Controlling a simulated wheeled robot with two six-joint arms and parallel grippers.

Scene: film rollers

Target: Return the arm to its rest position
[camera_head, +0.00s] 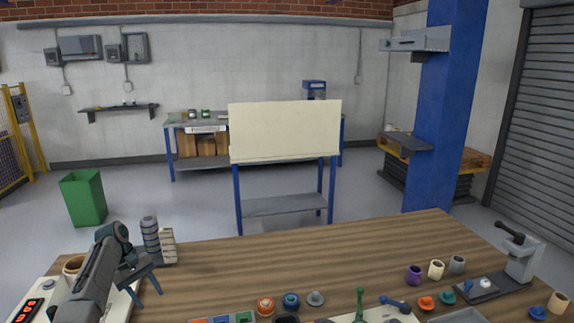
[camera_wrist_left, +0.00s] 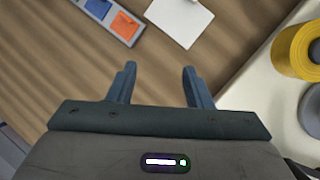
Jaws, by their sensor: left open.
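My left arm (camera_head: 97,278) comes in at the lower left of the head view, over the left end of the wooden table (camera_head: 300,246). My left gripper (camera_head: 150,283) is open. In the left wrist view the two blue-grey fingers of the left gripper (camera_wrist_left: 159,72) stand apart with only bare wood between them, so it holds nothing. My right arm and gripper do not show in either view.
A stack of grey discs (camera_head: 150,238) and a pale ribbed stack (camera_head: 168,246) stand close behind the left gripper. A white panel with a red-button box (camera_head: 33,308) lies at the left. A yellow roll (camera_wrist_left: 297,50) shows beside the gripper. Small coloured parts (camera_head: 265,306) line the front edge.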

